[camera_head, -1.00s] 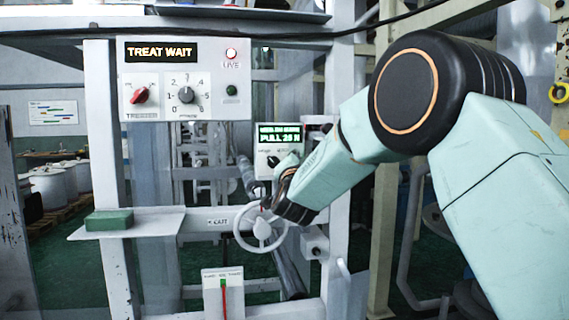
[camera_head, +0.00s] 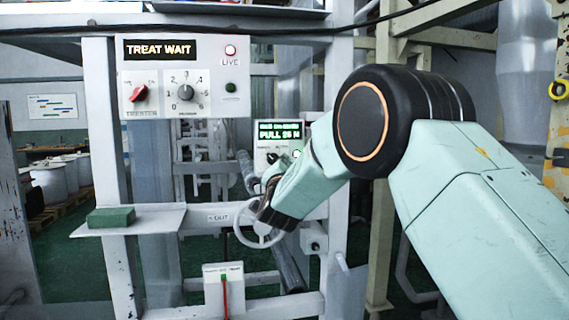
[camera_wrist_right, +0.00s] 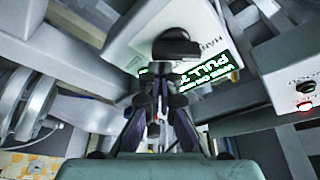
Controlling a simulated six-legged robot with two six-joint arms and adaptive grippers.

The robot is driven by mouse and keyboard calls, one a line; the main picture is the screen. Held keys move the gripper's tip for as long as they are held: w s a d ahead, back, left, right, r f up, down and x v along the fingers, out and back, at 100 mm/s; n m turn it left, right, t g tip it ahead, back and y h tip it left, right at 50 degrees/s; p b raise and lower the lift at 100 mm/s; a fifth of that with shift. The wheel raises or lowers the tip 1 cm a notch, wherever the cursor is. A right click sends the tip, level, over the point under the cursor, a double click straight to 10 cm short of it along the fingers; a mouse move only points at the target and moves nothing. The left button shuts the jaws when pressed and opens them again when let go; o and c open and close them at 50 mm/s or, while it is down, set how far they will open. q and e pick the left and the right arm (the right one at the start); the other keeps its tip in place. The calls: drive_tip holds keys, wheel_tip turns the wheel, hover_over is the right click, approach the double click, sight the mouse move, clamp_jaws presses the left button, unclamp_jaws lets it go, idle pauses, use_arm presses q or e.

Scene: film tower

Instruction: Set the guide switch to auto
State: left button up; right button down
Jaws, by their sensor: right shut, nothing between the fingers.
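The guide panel (camera_head: 262,150) is a small pale box with a green display reading PULL, behind the handwheel area in the head view. Its black switch knob (camera_wrist_right: 176,46) shows large in the wrist view, near a partly hidden label beginning HAN. The knob also shows small in the head view (camera_head: 271,158). My right gripper (camera_wrist_right: 161,76) is shut and empty, its dark fingertips just below the knob in the wrist view; whether they touch it I cannot tell. In the head view the right gripper (camera_head: 270,183) is partly hidden by its own wrist. My left gripper is not in view.
A pale handwheel (camera_head: 244,222) stands close by my right wrist. A larger panel (camera_head: 209,104) reading TREAT WAIT has a red knob and a grey dial. A green block (camera_head: 111,217) lies on a shelf. A red-handled lever box (camera_head: 212,280) is below.

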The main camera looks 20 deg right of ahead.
drive_tip(key=shift+w+a+f+m, duration=0.1)
drive_tip(key=shift+w+a+m, duration=0.1)
drive_tip(key=shift+m, duration=0.1)
drive_tip(key=shift+s+d+m+g+b, duration=0.1)
drive_tip(key=shift+s+m+g+b, duration=0.1)
drive_tip(key=shift+m+g+b, duration=0.15)
